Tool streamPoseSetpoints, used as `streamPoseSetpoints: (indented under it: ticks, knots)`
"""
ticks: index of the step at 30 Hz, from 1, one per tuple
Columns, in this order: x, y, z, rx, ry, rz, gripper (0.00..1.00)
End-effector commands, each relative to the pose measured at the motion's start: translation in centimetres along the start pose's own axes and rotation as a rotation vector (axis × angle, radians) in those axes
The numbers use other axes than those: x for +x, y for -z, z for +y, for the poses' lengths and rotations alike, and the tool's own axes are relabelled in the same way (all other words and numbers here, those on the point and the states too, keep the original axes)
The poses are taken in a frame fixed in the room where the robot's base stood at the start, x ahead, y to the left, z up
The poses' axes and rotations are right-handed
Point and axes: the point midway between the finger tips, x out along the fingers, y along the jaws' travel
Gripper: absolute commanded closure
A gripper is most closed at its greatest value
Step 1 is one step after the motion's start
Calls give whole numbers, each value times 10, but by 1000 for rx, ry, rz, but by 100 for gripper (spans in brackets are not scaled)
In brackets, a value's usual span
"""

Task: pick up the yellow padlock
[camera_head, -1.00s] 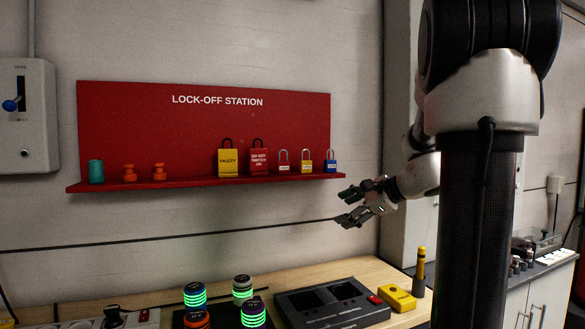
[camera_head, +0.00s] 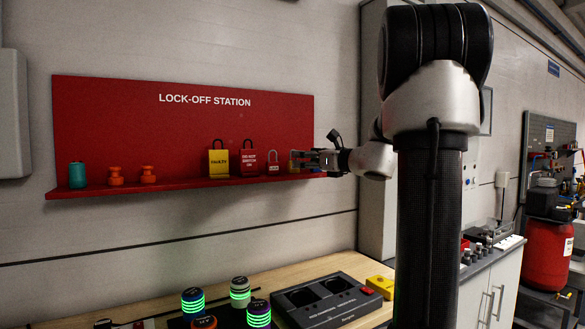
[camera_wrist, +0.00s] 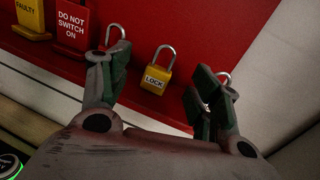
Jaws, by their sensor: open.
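The yellow padlock (camera_wrist: 154,80) stands upright on the red shelf, with a silver shackle and a white label reading LOCK. In the wrist view it sits between the two fingers of my open gripper (camera_wrist: 160,72), with visible space on both sides. In the head view my gripper (camera_head: 306,160) is at shelf height at the right end and hides most of the yellow padlock. The gripper holds nothing. The wrist view does not settle how far the fingertips are from the padlock in depth.
A silver-shackled padlock (camera_head: 272,163) stands just left, partly behind my left finger in the wrist view. The red DO NOT SWITCH ON lock (camera_head: 249,162) and yellow FAULTY lock (camera_head: 218,163) stand further left.

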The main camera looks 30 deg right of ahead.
Motion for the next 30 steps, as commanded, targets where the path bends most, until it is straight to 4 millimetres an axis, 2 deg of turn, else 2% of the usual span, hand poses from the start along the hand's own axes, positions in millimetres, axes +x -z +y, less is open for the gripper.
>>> streamPoseSetpoints:
  ticks: [8,15,22,23,30]
  knots:
    - [30,0,-1,-3,-2,1,37]
    - [66,0,-3,-3,-3,1,37]
    - [70,0,-3,-4,0,1,37]
    - [70,0,-3,-4,0,1,40]
    - [69,0,-3,-4,-1,1,84]
